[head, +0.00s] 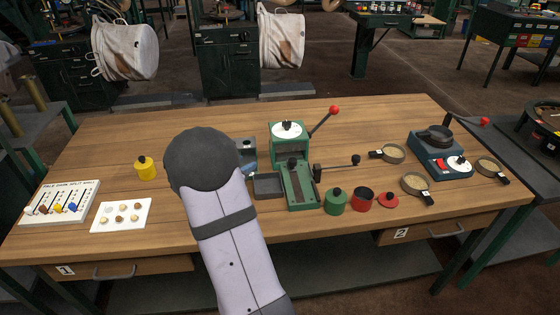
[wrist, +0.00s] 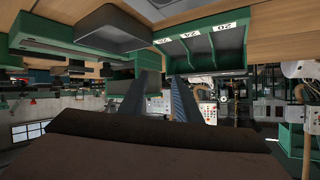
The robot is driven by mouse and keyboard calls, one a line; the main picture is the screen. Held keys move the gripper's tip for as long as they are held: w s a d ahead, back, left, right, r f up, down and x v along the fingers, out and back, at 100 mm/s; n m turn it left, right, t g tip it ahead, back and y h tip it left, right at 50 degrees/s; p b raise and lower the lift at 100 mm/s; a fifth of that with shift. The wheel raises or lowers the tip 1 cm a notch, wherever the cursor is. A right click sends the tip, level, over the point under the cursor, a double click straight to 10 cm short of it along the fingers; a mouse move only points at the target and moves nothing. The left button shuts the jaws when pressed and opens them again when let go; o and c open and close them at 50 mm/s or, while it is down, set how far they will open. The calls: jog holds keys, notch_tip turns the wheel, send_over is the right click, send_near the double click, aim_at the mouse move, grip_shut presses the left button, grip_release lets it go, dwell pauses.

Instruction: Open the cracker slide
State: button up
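A green machine (head: 290,152) with a white dial on top and a red-knobbed lever stands at the middle of the bench. It appears to be the cracker. A green sloped piece (head: 298,185) extends from its front. I cannot tell which part is the slide or whether it is open. My arm hides my gripper in the head view. In the wrist view my gripper (wrist: 166,75) shows two dark fingers with a gap between them and nothing held. Beyond the fingers is a green compartment box (wrist: 215,55) with number labels, close to the fingers; contact cannot be told.
A grey tray (head: 268,186) lies left of the sloped piece. A yellow weight (head: 146,168) and white sample card (head: 121,215) are at left.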

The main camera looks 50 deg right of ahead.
aim_at(292, 160)
jog(key=s+d+m+g+h, duration=0.1)
jog(key=s+d+g, duration=0.3)
jog(key=s, duration=0.5)
jog(key=shift+t, duration=0.3)
jog(key=shift+d+r+x, duration=0.1)
jog(key=shift+r+x, duration=0.05)
jog(key=shift+x, duration=1.1)
jog(key=shift+d+r+x, duration=0.1)
jog(key=shift+r+x, duration=0.1)
jog(key=shift+x, duration=1)
jog(key=shift+r+x, duration=0.15)
jog(key=shift+x, duration=1.1)
jog(key=shift+s, duration=0.1)
jog(key=shift+c, duration=0.2)
